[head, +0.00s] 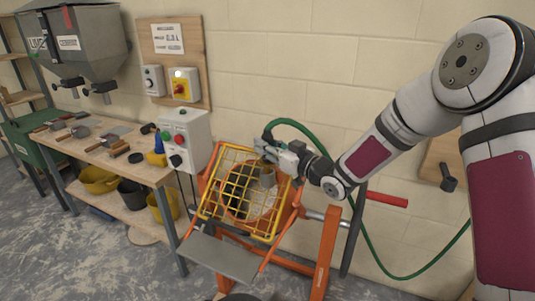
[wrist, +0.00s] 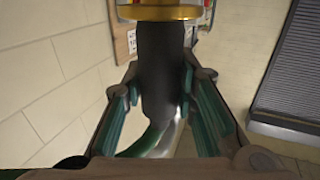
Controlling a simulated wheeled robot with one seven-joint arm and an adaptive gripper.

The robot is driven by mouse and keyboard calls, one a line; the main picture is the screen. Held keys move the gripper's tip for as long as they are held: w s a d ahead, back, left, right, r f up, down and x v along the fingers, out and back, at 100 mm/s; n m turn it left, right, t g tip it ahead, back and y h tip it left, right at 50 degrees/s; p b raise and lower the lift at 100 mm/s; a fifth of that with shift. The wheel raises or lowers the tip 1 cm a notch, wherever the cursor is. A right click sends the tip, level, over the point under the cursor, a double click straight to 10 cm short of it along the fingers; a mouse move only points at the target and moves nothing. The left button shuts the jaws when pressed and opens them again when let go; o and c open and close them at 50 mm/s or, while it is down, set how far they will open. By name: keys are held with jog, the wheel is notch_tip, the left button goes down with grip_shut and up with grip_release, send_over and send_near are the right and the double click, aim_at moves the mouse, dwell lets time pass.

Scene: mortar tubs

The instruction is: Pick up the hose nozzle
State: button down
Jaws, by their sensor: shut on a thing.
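The hose nozzle (wrist: 162,65) has a dark grip and a brass collar (wrist: 160,12) in the wrist view. My gripper (wrist: 162,85) is shut on its dark grip, with a green-padded finger on either side. In the head view my gripper (head: 272,153) is above the yellow mesh guard of the orange mixer. The nozzle is mostly hidden by my gripper there. The green hose (head: 305,128) arches from the nozzle behind my wrist and hangs down the wall at right.
The mixer's yellow guard (head: 221,198) is close below my gripper. A grey control box (head: 186,138) stands left of it. A wooden bench (head: 112,162) with trowels and tubs is farther left. A red handle (head: 388,200) sticks out at right.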

jog(key=s+a+r+v, duration=0.1)
jog(key=r+v, duration=0.1)
jog(key=v, duration=1.3)
jog(key=shift+s, duration=0.6)
jog(key=shift+d, duration=0.15)
